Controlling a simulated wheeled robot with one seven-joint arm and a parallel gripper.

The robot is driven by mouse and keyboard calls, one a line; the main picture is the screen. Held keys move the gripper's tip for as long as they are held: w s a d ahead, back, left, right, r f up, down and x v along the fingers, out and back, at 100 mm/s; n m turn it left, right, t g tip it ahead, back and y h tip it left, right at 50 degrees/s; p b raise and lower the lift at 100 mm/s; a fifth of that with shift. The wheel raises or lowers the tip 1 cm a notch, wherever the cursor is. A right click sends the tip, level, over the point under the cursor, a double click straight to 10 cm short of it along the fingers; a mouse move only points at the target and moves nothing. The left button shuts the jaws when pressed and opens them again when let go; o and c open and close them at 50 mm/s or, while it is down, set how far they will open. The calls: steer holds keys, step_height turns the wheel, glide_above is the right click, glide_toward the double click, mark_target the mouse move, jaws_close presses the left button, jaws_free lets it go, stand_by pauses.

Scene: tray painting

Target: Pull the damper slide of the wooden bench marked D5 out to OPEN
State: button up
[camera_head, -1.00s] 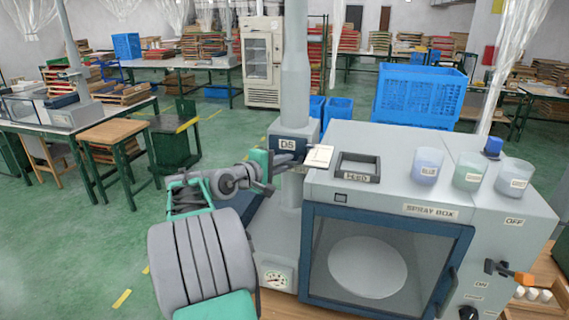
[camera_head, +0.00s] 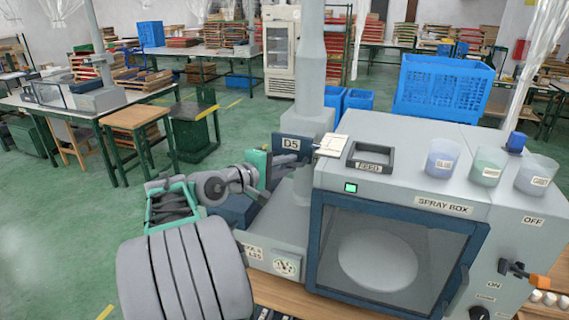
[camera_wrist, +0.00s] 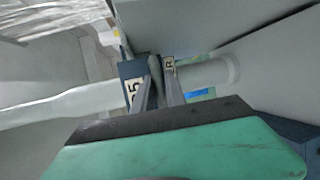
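The damper slide is a dark blue plate lettered D5 (camera_head: 292,144) on the grey duct column (camera_head: 310,80), left of the spray box. It sticks out to the left of the column. My gripper (camera_head: 288,160) is at the plate's lower edge, reaching in from the left. In the wrist view the two fingers (camera_wrist: 160,88) are close together at the blue plate (camera_wrist: 131,72), with a narrow grey piece between them, seemingly the slide's grip. The fingers hide part of the lettering. No OPEN mark is readable.
The spray box (camera_head: 400,175) stands right of the column, with a lit green indicator (camera_head: 351,188) and cups on top. A cream card (camera_head: 331,146) is beside the plate. A gauge (camera_head: 285,266) is on the duct base. Green floor lies open to the left.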

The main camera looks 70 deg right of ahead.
steer(key=shift+o, duration=0.6)
steer(key=shift+a, duration=0.15)
steer(key=shift+o, duration=1.2)
steer(key=b+v, duration=0.1)
steer(key=v, duration=0.6)
steer(key=shift+w+a+b, duration=0.15)
steer(key=shift+a+b, duration=0.2)
steer(key=shift+r, duration=0.1)
